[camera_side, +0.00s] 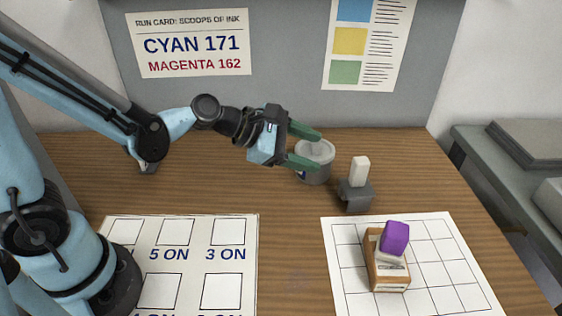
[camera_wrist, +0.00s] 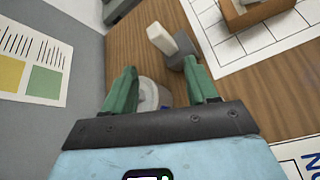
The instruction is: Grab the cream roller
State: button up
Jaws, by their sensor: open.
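The cream piece (camera_side: 360,171), which I take for the cream roller, stands upright in a small dark grey holder (camera_side: 356,195) right of the grey pot. It also shows in the wrist view (camera_wrist: 160,38), beyond my fingertips, with the holder (camera_wrist: 176,61) beside it. My gripper (camera_side: 313,148) has green fingers, spread apart and empty. It is left of the cream piece and apart from it. The grey pot (camera_side: 316,176) is just by the fingertips; in the wrist view the pot (camera_wrist: 150,92) shows between and beneath the fingers. Whether they touch it I cannot tell.
A brown box (camera_side: 388,278) with a purple block (camera_side: 394,238) stands on a white grid sheet (camera_side: 450,262) in front. A printed card (camera_side: 180,238) lies front left. A grey panel (camera_side: 285,80) rises behind the table. Bare wood (camera_side: 290,240) lies between the sheets.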

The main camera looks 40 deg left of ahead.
aim_at(368, 164)
jog(key=w+d+f+n, duration=0.1)
jog(key=w+d, duration=0.1)
jog(key=w+d+f+n+h, duration=0.1)
jog(key=w+n, duration=0.1)
jog(key=w+d+f+n, duration=0.1)
jog(key=w+d+n, duration=0.1)
jog(key=shift+d+f+t, duration=0.1)
jog(key=shift+d+t, duration=0.2)
jog(key=shift+w+a+x, duration=0.1)
jog(key=shift+x, duration=1.3)
jog(key=shift+w+a+x, duration=0.1)
jog(key=shift+x, duration=1.3)
grip_shut()
